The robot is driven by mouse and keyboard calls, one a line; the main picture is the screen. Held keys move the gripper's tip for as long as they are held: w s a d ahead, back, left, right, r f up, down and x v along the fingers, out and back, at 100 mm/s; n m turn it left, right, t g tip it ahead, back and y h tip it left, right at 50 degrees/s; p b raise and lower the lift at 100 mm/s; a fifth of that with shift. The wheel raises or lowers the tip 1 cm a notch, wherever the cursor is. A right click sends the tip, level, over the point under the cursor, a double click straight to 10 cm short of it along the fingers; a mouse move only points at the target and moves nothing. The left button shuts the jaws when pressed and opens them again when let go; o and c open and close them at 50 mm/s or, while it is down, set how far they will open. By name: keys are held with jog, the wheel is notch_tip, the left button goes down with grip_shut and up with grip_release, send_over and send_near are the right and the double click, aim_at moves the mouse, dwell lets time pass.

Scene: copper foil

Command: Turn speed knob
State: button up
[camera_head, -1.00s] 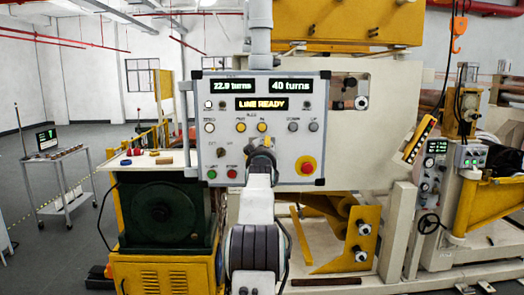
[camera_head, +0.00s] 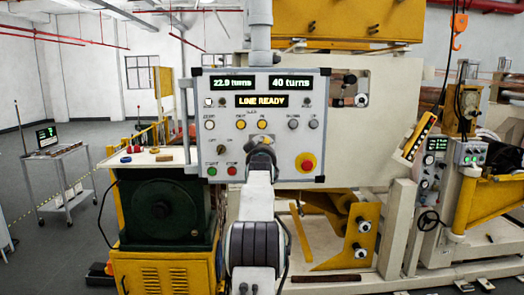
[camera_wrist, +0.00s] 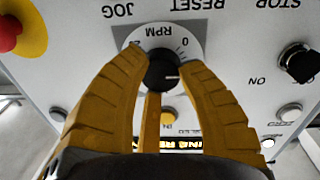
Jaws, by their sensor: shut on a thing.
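The speed knob (camera_wrist: 164,74) is black with a white pointer line and sits in the middle of a round white RPM dial (camera_wrist: 162,42) in the wrist view. My gripper (camera_wrist: 165,68) has its yellow fingers around the knob and is shut on it. The pointer line points to the right in that view. In the head view my gripper (camera_head: 262,152) is in front of the grey control panel (camera_head: 218,128) and hides the knob. The panel displays read 22.9 turns, 40 turns and LINE READY.
A red stop button on a yellow base (camera_head: 306,163) is right of my gripper; it also shows in the wrist view (camera_wrist: 10,32). A black selector (camera_wrist: 299,62) is at the right there. Green (camera_head: 212,171) and red (camera_head: 231,171) buttons lie low on the panel.

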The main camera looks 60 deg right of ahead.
jog(key=shift+r, duration=0.15)
jog(key=shift+c, duration=0.2)
jog(key=shift+a+r+n+b, duration=0.1)
jog(key=shift+n+b, duration=1.45)
jog(key=shift+n, duration=2.15)
jog(key=shift+w, duration=0.1)
jog(key=o, duration=1.2)
jog(key=shift+f, duration=0.2)
jog(key=shift+o, duration=0.2)
jog(key=v, duration=1.1)
jog(key=shift+a+f, duration=0.2)
jog(key=shift+a, duration=0.15)
